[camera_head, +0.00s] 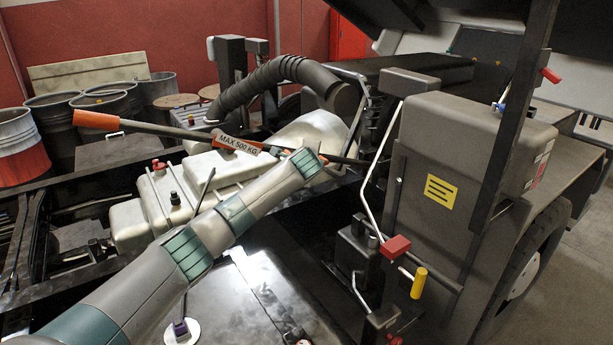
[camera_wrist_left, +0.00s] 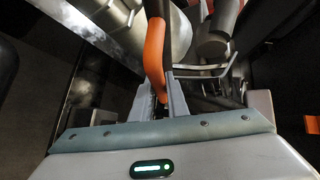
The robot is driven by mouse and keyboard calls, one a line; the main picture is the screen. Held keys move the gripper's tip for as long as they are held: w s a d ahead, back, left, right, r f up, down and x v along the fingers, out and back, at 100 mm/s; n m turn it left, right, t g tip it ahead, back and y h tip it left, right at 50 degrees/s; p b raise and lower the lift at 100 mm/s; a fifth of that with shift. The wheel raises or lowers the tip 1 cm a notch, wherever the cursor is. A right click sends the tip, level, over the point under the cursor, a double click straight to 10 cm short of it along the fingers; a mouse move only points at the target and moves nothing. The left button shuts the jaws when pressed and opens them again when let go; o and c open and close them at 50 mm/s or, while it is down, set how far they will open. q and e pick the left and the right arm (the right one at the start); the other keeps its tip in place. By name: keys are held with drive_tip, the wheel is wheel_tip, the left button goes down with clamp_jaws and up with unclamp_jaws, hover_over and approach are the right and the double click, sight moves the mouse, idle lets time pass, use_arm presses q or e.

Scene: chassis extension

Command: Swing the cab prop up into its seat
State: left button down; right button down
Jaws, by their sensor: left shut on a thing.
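The cab prop (camera_head: 160,130) is a dark bar with an orange far end and an orange section labelled "MAX 500 KG". It lies low and nearly flat across the chassis, its orange end at the left. In the left wrist view, its orange part (camera_wrist_left: 155,55) runs into my left gripper (camera_wrist_left: 163,110), whose fingers are shut on it. In the head view my left arm reaches in from the lower left, and its wrist (camera_head: 305,160) is by the prop's right part; the fingers are hidden there. The prop's seat cannot be made out. My right gripper is not in view.
A pale tank (camera_head: 150,205) lies below the prop, and a thick black hose (camera_head: 270,80) arches behind it. A grey box with a yellow label (camera_head: 441,190) and a dark upright post (camera_head: 513,110) stand at the right. Barrels (camera_head: 18,145) stand at the left.

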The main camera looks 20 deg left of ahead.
use_arm(q)
drive_tip(key=shift+m+g, duration=0.3)
drive_tip(key=shift+g, duration=0.1)
drive_tip(key=shift+w+d+r, duration=0.15)
drive_tip(key=shift+w+r, duration=0.1)
drive_tip(key=shift+r, duration=0.4)
drive_tip(key=shift+w+d+r, duration=0.2)
drive_tip(key=shift+w+r, duration=0.05)
drive_tip(key=shift+r, duration=0.45)
drive_tip(key=shift+w+d+r, duration=0.15)
drive_tip(key=shift+w+r, duration=0.1)
drive_tip(key=shift+r, duration=0.4)
drive_tip(key=c, duration=1.7)
unclamp_jaws()
drive_tip(key=shift+c, duration=0.2)
drive_tip(key=shift+s+d, duration=0.1)
drive_tip(key=shift+s+d+r+b, duration=0.1)
drive_tip(key=shift+s+d+b, duration=0.05)
drive_tip(key=shift+s+b, duration=0.2)
drive_tip(key=b+v, duration=0.6)
drive_tip(key=v, duration=1)
drive_tip(key=shift+s+b, duration=0.15)
drive_tip(key=shift+b, duration=0.25)
